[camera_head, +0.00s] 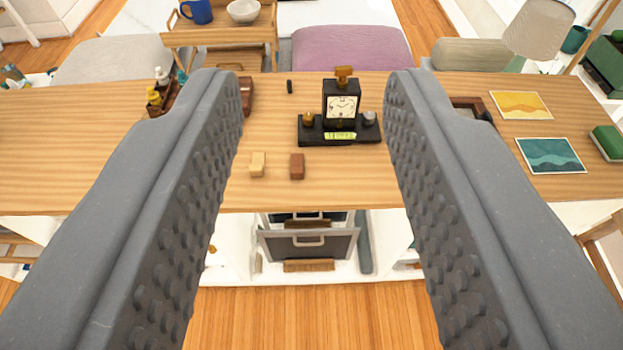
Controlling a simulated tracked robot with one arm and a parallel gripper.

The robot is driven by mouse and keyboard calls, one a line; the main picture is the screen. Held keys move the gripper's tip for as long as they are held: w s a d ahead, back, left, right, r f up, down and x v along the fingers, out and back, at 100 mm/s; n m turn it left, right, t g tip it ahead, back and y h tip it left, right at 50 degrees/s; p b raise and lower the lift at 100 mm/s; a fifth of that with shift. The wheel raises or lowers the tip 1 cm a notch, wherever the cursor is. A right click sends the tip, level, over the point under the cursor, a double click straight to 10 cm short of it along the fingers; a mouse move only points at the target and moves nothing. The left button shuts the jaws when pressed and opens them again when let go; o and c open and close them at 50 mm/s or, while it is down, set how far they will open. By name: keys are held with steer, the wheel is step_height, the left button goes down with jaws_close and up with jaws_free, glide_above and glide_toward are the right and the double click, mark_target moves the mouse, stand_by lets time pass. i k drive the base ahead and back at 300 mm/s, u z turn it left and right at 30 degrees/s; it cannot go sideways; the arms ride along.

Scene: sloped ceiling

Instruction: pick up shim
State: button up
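My gripper (312,85) is open and empty, its two grey studded fingers reaching forward on both sides of the picture. Between them on the wooden desk are a small pale wood block (258,165) and a small reddish-brown block (297,166). They lie side by side with a gap, near the desk's front edge. I cannot tell which of the small pieces is the shim. Neither block touches my gripper. The fingers hide parts of the desk to the left and right.
A black clock (342,106) on a dark base stands behind the blocks. A small black piece (290,87) lies at the back. Bottles (154,97) stand on the left; two prints (552,155) lie on the right. The wooden desk (60,140) is clear at left.

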mark_target(297, 169)
steer(key=u, duration=0.15)
steer(key=i, duration=0.9)
steer(key=z, duration=0.05)
